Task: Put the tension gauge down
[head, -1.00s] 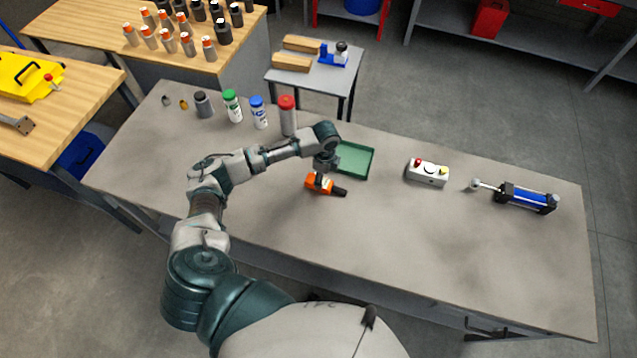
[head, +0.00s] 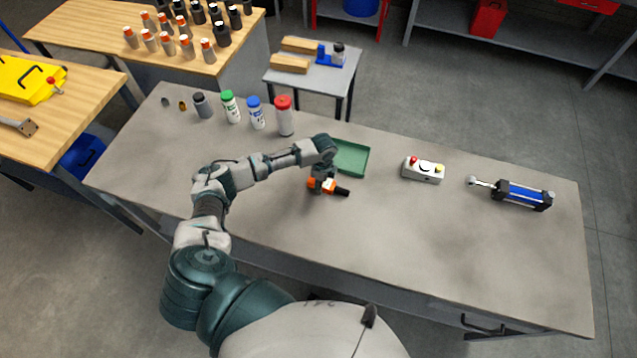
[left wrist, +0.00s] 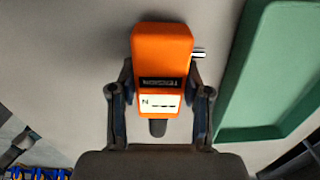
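The tension gauge (left wrist: 160,65) is an orange body with a small dark display, a white label and a dark stub at its near end. In the left wrist view it sits between the two dark fingers of my left gripper (left wrist: 160,78), which close in on its sides. In the head view my left gripper (head: 323,181) points down over the gauge (head: 328,187), just in front of the green tray (head: 351,173), and partly hides it. The gauge is very low over the grey table; I cannot tell whether it touches. My right gripper is not in view.
The grey table (head: 420,250) is clear in front and to the right. A white button box (head: 423,171) and a blue cylinder (head: 522,195) lie to the right. Several bottles stand behind left, including a red-capped one (head: 285,118). The tray (left wrist: 265,70) is close right of the gauge.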

